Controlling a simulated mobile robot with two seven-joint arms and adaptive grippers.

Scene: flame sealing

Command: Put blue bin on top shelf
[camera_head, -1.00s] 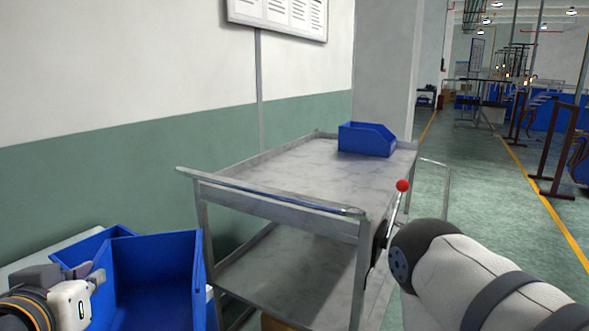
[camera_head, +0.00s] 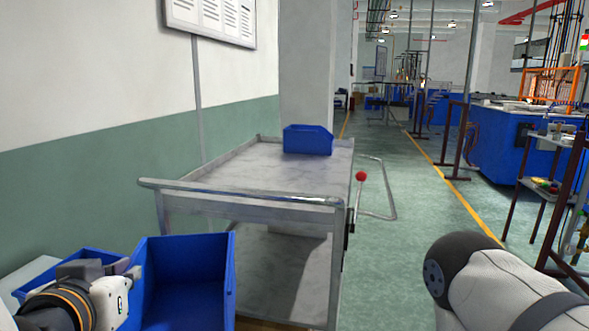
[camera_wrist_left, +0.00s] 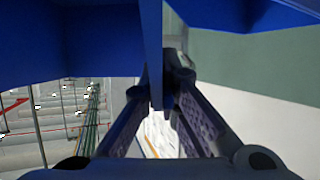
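A blue bin (camera_head: 185,285) is at the lower left of the head view, in front of the cart. My left gripper (camera_head: 128,270) is at its left side. In the left wrist view, the gripper's fingers (camera_wrist_left: 160,95) are closed on a thin blue bin wall (camera_wrist_left: 152,50). The grey metal cart's top shelf (camera_head: 255,170) is ahead, with another blue bin (camera_head: 308,140) at its far end. Only a link of my right arm shows at the lower right; its gripper is out of view.
More blue bin-like wall (camera_head: 88,260) shows behind my left gripper; I cannot tell whether it is a separate bin. The cart's front rail (camera_head: 240,194) faces me, and a red-knobbed lever (camera_head: 361,177) is on its right. The shelf's near part is clear. Open floor (camera_head: 400,210) lies right.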

